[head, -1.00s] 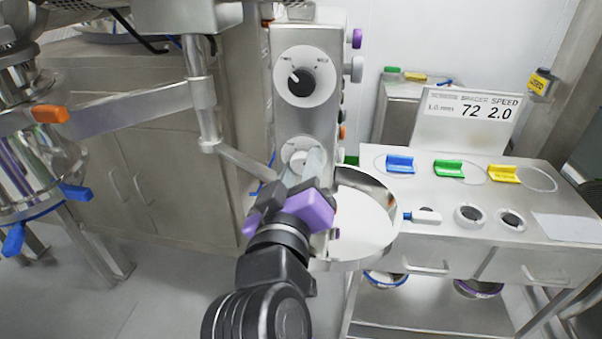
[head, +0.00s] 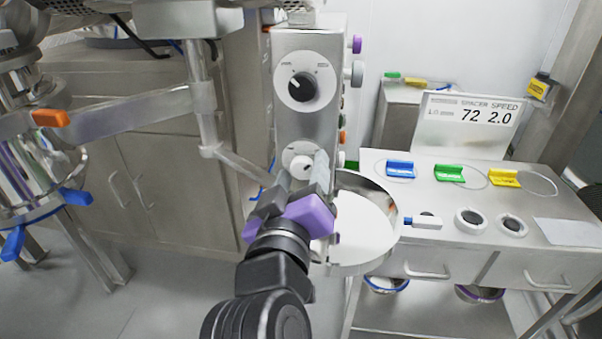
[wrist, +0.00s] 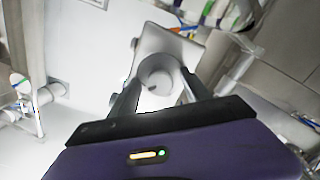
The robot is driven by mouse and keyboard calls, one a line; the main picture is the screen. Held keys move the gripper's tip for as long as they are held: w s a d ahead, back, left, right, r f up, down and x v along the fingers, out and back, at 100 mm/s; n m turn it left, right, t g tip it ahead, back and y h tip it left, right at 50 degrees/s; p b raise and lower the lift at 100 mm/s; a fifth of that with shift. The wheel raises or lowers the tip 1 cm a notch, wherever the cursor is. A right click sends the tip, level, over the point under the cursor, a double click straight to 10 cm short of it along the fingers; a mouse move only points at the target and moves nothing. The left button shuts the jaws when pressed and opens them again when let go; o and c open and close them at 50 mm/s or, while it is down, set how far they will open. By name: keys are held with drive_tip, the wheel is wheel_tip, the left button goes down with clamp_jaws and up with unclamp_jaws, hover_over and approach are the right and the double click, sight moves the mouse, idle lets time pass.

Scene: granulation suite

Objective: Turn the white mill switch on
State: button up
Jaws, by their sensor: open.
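The white mill switch (head: 302,164) is a round white knob on a pale disc, low on the front of the steel control column (head: 306,120). My gripper (head: 301,177) is in front of it with its fingers open, one on each side of the knob in the head view. In the wrist view, the white switch (wrist: 158,82) shows between the two spread fingertips (wrist: 160,98). I cannot tell whether the fingers touch it. The fingers hide part of the knob's lower side, and its pointer mark is hard to read.
A larger dial with a black knob (head: 301,87) sits above the switch. A round steel pan (head: 352,255) is close on the right. A steel bench (head: 450,235) with blue, green and yellow scoop-like pieces stands further right. A steel pipe (head: 203,100) runs on the left.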

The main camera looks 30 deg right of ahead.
drive_tip(key=v, duration=0.7)
drive_tip(key=shift+s+a, duration=0.2)
drive_tip(key=shift+s, duration=0.1)
drive_tip(key=w+a+r+n+t+y, duration=0.25)
drive_tip(key=a+n+t+y, duration=0.25)
drive_tip(key=a+y, duration=0.25)
drive_tip(key=s+a+f+n+y, duration=0.25)
drive_tip(key=s+f+y, duration=0.35)
drive_tip(key=f, duration=0.4)
drive_tip(key=s+d+f+m+g+h, duration=0.1)
drive_tip(key=s+d+f, duration=0.3)
drive_tip(key=s, duration=0.4)
drive_tip(key=s+d+f+m+g+h+p, duration=0.1)
drive_tip(key=s+d+f+m, duration=0.3)
drive_tip(key=s, duration=0.4)
drive_tip(key=s+d+f+m+g+h+p, duration=0.1)
drive_tip(key=s+d+f+m+g, duration=0.1)
drive_tip(key=s+d+f, duration=0.3)
drive_tip(key=s+d, duration=0.2)
drive_tip(key=s, duration=0.1)
drive_tip(key=shift+s+f+g, duration=0.2)
drive_tip(key=shift+s+g, duration=0.1)
drive_tip(key=shift+g, duration=0.1)
